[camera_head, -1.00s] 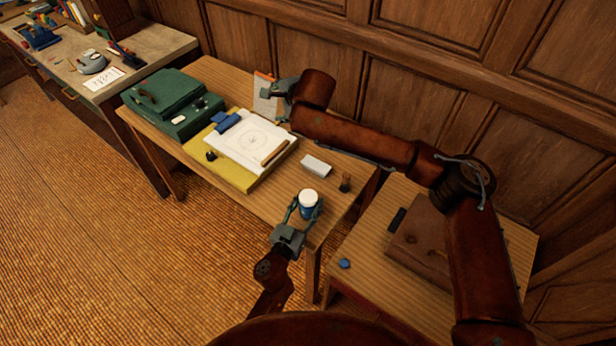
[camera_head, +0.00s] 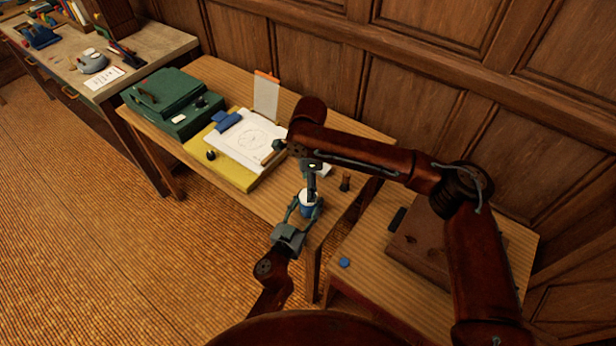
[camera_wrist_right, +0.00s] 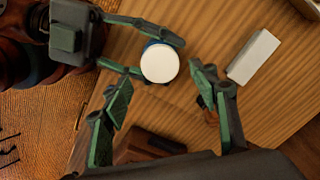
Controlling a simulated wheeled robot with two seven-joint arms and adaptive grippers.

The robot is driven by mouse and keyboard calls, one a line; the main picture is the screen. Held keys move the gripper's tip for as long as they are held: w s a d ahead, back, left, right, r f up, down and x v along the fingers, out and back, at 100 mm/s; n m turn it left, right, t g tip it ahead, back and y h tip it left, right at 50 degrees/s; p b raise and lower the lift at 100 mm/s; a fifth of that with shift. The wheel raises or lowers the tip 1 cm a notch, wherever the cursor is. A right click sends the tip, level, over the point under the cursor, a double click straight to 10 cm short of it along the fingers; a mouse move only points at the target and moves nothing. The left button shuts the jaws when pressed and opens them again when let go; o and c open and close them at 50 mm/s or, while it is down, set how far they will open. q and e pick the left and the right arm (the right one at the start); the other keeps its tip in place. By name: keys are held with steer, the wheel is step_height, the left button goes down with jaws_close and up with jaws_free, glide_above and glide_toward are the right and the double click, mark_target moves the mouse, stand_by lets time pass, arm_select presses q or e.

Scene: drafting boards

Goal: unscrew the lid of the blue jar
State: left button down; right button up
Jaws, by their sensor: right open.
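The blue jar (camera_head: 306,211) stands near the front edge of the wooden table, with its white lid (camera_wrist_right: 159,62) on top. My left gripper (camera_head: 305,207) reaches in from the front with its fingers on both sides of the jar body, closed on it.
A white block (camera_wrist_right: 254,57) lies close behind the jar, and a small dark brown item (camera_head: 345,182) stands to its right. A yellow board (camera_head: 223,166) with paper and a green case (camera_head: 172,104) are to the left. A side table (camera_head: 365,248) is at right.

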steer(key=shift+f, duration=2.25)
steer(key=shift+c, duration=0.6)
